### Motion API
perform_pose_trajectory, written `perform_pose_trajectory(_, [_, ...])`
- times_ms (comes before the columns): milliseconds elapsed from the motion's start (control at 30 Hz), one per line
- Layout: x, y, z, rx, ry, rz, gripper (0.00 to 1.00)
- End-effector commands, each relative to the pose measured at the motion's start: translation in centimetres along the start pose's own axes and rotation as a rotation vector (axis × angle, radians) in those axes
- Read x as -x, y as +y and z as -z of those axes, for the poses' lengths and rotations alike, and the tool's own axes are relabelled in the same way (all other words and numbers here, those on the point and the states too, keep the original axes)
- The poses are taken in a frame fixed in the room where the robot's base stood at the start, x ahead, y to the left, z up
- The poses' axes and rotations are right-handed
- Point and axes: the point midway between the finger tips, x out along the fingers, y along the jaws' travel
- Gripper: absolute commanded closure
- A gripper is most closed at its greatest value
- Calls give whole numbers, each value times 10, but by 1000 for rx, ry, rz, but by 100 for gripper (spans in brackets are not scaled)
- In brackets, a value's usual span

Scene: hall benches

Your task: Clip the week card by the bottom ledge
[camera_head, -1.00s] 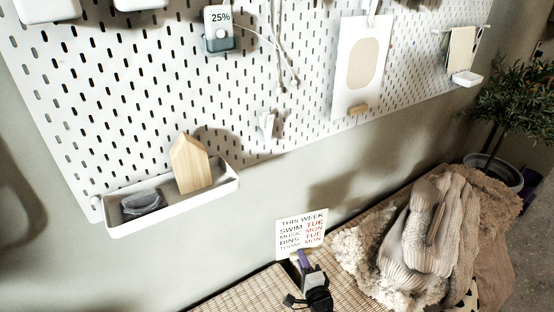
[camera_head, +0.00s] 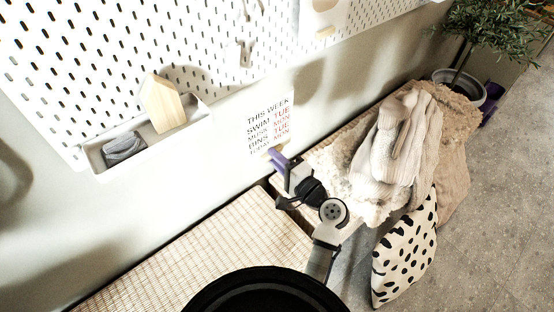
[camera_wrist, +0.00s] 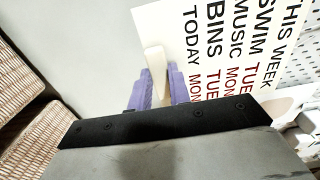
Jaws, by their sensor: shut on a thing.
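The week card (camera_head: 270,124) is a white sheet with black and red print. It stands upright in the air just right of the bottom ledge (camera_head: 150,158), a white tray low on the pegboard. My gripper (camera_head: 278,156), with purple fingers, is at the card's lower edge. In the wrist view my gripper (camera_wrist: 158,88) is shut on a pale tab (camera_wrist: 155,62) at that edge, and the week card (camera_wrist: 160,22) reaches up and right. A small white clip (camera_head: 243,56) hangs on the pegboard above the card.
The ledge holds a wooden house block (camera_head: 162,103) and a grey folded item (camera_head: 124,148). A woven bench (camera_head: 190,240) runs below, with a knitted throw (camera_head: 395,140) and a spotted cushion (camera_head: 405,255). A potted plant (camera_head: 490,35) stands at the back right.

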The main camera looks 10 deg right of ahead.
Motion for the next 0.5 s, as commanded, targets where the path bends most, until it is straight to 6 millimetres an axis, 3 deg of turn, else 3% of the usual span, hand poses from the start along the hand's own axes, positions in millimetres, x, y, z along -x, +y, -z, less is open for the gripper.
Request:
perform_pose_trajectory(267, [-2,0,0,0,0,0,100])
perform_pose_trajectory(500, [-18,0,0,1,0,1,100])
